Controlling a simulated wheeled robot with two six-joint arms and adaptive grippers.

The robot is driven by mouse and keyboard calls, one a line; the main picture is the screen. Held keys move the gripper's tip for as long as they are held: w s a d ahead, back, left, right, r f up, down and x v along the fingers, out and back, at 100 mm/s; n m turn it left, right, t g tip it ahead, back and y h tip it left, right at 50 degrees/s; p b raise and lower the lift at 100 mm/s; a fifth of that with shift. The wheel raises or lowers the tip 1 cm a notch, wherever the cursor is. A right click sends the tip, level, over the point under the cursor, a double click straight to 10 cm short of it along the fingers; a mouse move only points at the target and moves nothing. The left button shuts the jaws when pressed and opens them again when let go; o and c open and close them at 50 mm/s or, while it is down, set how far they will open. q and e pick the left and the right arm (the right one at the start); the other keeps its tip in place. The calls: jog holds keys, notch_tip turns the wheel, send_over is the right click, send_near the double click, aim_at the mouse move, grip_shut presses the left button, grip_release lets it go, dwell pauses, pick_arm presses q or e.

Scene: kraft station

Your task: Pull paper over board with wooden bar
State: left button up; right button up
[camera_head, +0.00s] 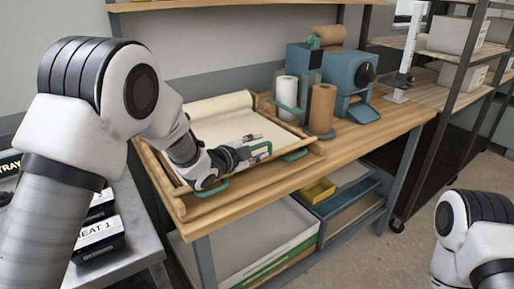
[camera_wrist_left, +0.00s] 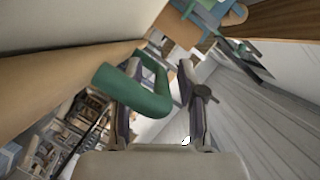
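The wooden board (camera_head: 158,171) lies on the workbench with raised wooden edges. A cream paper roll (camera_head: 218,107) lies at its far side, and pale paper (camera_head: 222,129) covers part of the board. Green handles (camera_head: 211,189) show near the front edge, with another (camera_head: 295,155) to the right. The wooden bar cannot be clearly separated from the frame. My left gripper (camera_head: 256,152) is low over the board's front part. In the left wrist view its fingers (camera_wrist_left: 158,98) are apart, with a curved green handle (camera_wrist_left: 146,98) partly between them. My right gripper is outside the view.
A white roll (camera_head: 286,98) and a brown roll (camera_head: 322,108) stand right of the board. A blue machine (camera_head: 358,82) stands behind them. A grey side table (camera_head: 137,239) with dark boxes is at left, and a shelf rack (camera_head: 447,75) is at right.

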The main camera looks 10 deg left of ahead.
pick_arm(q)
jog(key=v, duration=1.2)
jog(key=shift+f, duration=0.15)
